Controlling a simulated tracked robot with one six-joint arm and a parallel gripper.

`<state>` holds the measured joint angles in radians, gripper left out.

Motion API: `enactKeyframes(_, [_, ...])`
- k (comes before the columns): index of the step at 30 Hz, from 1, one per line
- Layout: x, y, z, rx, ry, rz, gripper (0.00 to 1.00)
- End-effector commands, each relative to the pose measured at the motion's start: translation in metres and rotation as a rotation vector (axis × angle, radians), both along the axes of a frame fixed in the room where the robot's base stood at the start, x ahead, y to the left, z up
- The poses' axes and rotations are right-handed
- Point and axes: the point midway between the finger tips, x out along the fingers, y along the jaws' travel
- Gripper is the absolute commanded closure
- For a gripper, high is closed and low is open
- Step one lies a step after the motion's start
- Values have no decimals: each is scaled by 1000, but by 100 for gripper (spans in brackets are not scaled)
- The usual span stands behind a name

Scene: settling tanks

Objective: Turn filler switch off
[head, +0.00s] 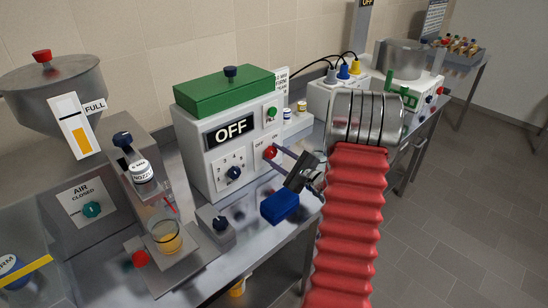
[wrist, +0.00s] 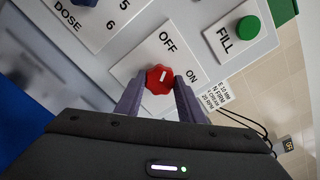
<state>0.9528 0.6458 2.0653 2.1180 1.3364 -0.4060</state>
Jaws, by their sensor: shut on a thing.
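The filler switch is a red knob (wrist: 160,78) on a white plate marked OFF and ON, on the front of the white filler box (head: 202,158). In the head view the red knob (head: 270,152) is at the box's right side. My gripper (wrist: 160,84) has its two grey fingers on either side of the knob, closed on it. In the head view my gripper (head: 280,155) reaches the knob from the right. The knob's white mark stands near upright in the wrist view, roughly toward OFF. The box's black display (head: 230,130) reads OFF.
A green FILL button (head: 271,113) is above the switch, and a blue dose dial (head: 234,172) is to its left. A blue block (head: 279,206) is below my gripper. A beaker with orange liquid (head: 166,236) stands at left under the nozzle. Floor at right is clear.

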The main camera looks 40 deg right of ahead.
Motion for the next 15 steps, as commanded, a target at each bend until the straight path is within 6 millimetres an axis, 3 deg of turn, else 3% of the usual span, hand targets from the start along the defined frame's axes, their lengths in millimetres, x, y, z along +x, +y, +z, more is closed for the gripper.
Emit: enactKeyframes(15, [1, 3, 0, -83, -3, 8, 87])
